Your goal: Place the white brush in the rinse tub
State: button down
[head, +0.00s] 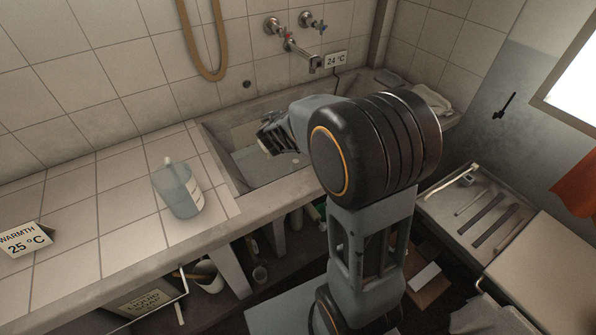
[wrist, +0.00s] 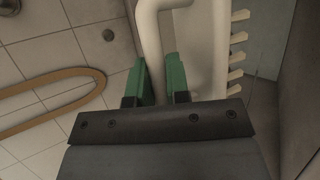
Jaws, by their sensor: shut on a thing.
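My gripper (head: 268,138) is over the grey concrete rinse tub (head: 222,158), which holds shallow water (head: 262,168). In the wrist view my gripper (wrist: 162,72) has its green-padded fingers shut on a cream-white, bent handle (wrist: 150,30). This appears to be the white brush; a pale body with short bristle tufts (wrist: 238,37) shows to the right of the fingers. In the head view only a small pale part of it (head: 265,148) shows by the fingers. Its height above the water is hard to tell.
A wall tap (head: 302,55) with two handles reaches over the tub's back. A clear bottle (head: 180,190) stands on the tiled counter left of the tub. A brown hose (head: 204,60) hangs on the wall.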

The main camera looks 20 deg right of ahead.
jog(key=f+b, duration=0.1)
jog(key=w+d+f+b, duration=0.1)
jog(key=f+b, duration=0.2)
jog(key=shift+w+d+f, duration=0.1)
jog(key=shift+w+d, duration=0.05)
jog(key=shift+d, duration=0.15)
jog(key=shift+w+d+f+b, duration=0.2)
jog(key=shift+w+f+b, duration=0.1)
jog(key=shift+b, duration=0.25)
jog(key=f+b+x, duration=0.1)
jog(key=x, duration=0.8)
jog(key=s+a+f+b+x, duration=0.1)
jog(key=f+x, duration=0.1)
jog(key=x, duration=0.7)
jog(key=shift+f+b, duration=0.7)
jog(key=shift+b, duration=0.5)
jog(key=c, duration=1.1)
grip_release()
